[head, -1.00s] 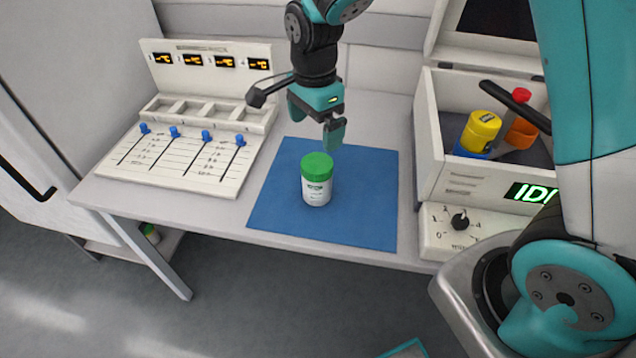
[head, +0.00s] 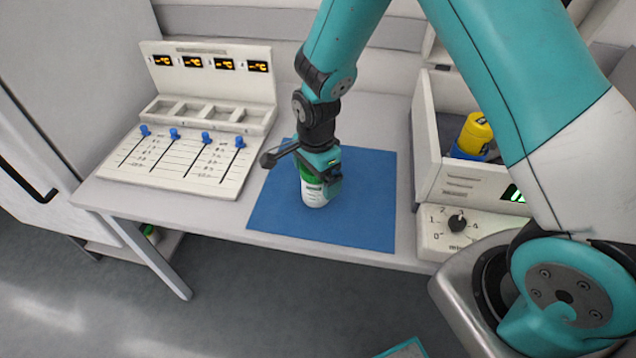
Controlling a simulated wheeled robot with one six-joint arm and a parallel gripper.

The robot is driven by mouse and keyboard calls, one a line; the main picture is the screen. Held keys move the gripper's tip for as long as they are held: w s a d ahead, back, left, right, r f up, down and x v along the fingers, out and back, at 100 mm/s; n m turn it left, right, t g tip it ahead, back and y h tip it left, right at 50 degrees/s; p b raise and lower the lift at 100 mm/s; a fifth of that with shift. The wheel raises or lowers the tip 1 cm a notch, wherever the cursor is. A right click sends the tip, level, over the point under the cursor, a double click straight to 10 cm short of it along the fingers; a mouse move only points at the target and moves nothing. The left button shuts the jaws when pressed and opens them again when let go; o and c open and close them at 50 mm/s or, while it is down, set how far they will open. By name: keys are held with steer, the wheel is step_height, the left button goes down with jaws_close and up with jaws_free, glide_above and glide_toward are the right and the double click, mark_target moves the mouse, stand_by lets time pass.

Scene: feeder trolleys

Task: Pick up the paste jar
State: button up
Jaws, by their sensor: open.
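The paste jar (head: 313,196) is white with a green lid and stands upright on the blue mat (head: 365,215). My gripper (head: 322,181) is open and down at the jar, with its fingers around or just in front of the jar's upper part. The gripper hides most of the green lid and the jar's upper right side. I cannot tell whether the fingers touch the jar.
A panel with blue sliders (head: 190,155) and small displays stands left of the mat. The mat is otherwise clear.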

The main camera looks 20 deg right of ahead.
steer(key=c, duration=1.3)
steer(key=shift+r, duration=0.1)
